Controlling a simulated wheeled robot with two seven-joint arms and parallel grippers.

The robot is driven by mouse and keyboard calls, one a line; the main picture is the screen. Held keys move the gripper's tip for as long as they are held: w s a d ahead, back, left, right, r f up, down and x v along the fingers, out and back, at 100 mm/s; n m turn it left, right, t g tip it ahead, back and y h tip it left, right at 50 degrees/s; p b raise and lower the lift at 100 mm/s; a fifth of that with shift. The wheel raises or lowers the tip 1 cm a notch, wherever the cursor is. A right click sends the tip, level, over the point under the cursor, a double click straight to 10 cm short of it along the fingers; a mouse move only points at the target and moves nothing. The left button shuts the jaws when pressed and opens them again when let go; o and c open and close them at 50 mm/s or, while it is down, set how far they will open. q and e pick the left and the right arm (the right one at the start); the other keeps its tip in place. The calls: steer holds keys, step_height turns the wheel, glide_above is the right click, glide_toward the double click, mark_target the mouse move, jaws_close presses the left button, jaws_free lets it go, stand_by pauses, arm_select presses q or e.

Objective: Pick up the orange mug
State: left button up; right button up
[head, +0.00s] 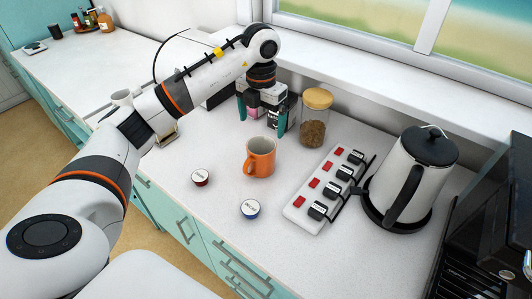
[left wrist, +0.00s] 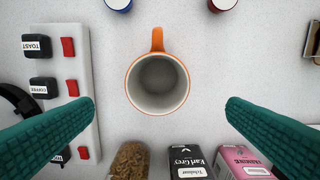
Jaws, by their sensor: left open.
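The orange mug (head: 260,157) stands upright on the white counter in the head view, its handle toward the front. In the left wrist view the mug (left wrist: 157,84) is seen from above, empty and pale inside, its handle at the top of the picture. My left gripper (head: 262,115) is open above the counter, behind the mug in the head view. Its teal fingers (left wrist: 160,108) spread wide on either side of the mug in the left wrist view, not touching it. My right gripper is in neither view.
A power strip (head: 325,190) with labelled plugs lies right of the mug, then a kettle (head: 400,185). A glass jar (head: 314,120) and tea boxes (left wrist: 188,162) stand behind. A red-rimmed pod (head: 200,177) and a blue-rimmed pod (head: 249,209) lie in front.

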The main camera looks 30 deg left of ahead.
mark_target(260, 136)
arm_select(q)
steer(key=f, duration=0.1)
steer(key=f+p, duration=0.1)
steer(key=f, duration=0.1)
steer(key=s+f, duration=0.1)
steer(key=f, duration=0.1)
steer(key=f+p, duration=0.1)
steer(key=f, duration=0.2)
steer(key=f+p, duration=0.1)
steer(key=shift+s+d+f+p, duration=0.15)
steer(key=shift+s+f+p, duration=0.05)
steer(key=shift+s+p, duration=0.1)
steer(key=shift+w+f, duration=0.1)
steer(key=shift+f, duration=0.25)
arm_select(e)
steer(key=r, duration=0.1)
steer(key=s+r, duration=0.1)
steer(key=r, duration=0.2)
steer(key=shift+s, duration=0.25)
arm_select(q)
steer(key=shift+c, duration=0.6)
steer(key=c, duration=1.1)
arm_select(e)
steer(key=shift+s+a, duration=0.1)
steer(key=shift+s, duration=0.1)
arm_select(q)
steer(key=shift+r, duration=0.15)
steer(key=shift+c, duration=0.2)
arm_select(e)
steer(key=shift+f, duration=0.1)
